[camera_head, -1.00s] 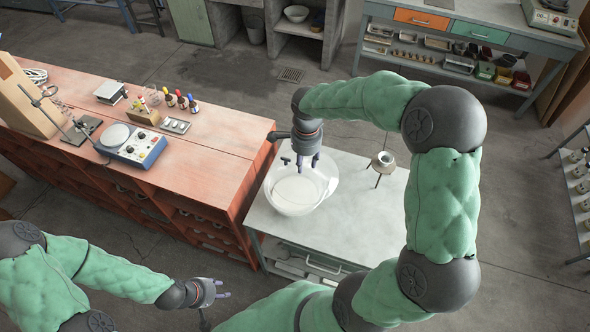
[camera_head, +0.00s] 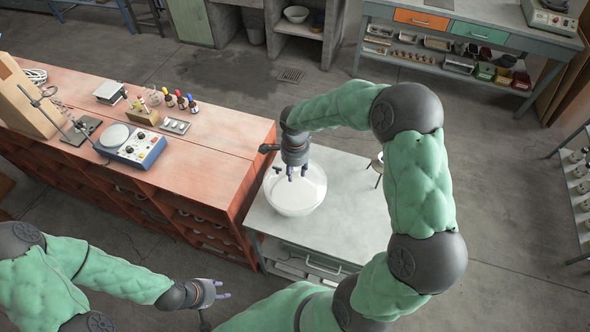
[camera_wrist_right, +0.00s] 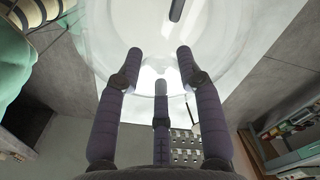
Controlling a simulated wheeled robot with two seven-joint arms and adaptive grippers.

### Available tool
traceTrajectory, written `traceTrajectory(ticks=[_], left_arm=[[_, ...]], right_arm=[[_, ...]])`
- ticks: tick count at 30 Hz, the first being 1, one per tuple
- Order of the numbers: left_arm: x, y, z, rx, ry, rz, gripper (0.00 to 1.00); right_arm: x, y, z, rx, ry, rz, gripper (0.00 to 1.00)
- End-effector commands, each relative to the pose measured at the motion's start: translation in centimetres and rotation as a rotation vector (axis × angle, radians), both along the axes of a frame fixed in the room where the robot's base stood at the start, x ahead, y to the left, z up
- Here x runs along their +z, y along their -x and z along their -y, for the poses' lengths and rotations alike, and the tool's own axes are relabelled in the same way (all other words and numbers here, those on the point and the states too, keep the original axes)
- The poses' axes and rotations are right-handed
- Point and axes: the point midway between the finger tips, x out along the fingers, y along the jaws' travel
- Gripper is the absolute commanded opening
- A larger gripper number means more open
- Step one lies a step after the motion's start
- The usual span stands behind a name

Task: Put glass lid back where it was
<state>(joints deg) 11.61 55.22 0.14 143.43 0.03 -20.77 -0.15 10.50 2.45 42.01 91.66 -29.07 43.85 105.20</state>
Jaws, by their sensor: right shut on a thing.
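A clear glass bowl (camera_head: 297,203) with pale contents stands on the grey table's left part. The clear glass lid (camera_head: 275,180), with a dark knob, is at the bowl's top. Whether it rests on the rim or is held just above cannot be told. My right gripper (camera_head: 293,174) is over the bowl, shut on the lid. In the right wrist view its three fingers (camera_wrist_right: 159,66) point at the clear lid (camera_wrist_right: 176,10); the dark knob shows at the top. My left gripper (camera_head: 222,290) is open and empty, low in front of the red bench.
A small metal stand (camera_head: 376,168) is partly hidden behind my right arm. The red bench (camera_head: 205,165) on the left holds a hotplate (camera_head: 130,145), small dropper bottles and a wooden box.

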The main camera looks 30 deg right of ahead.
Motion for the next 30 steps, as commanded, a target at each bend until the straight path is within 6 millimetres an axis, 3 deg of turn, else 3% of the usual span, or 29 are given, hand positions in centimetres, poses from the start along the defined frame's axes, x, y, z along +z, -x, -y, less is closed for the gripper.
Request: traceTrajectory(ticks=[19, 20, 22, 30], left_arm=[[-1.3, 0.0, 0.0, 0.0, 0.0, 0.0, 0.4], [-1.3, 0.0, 0.0, 0.0, 0.0, 0.0, 0.4], [-1.3, 0.0, 0.0, 0.0, 0.0, 0.0, 0.4], [-1.3, 0.0, 0.0, 0.0, 0.0, 0.0, 0.4]], right_arm=[[-1.1, -0.1, 0.0, 0.0, 0.0, 0.002, 0.0], [-1.2, 0.0, 0.0, 0.0, 0.0, 0.0, 0.4], [-1.2, 0.0, 0.0, 0.0, 0.0, 0.0, 0.59], [-1.2, 0.0, 0.0, 0.0, 0.0, 0.0, 0.6]])
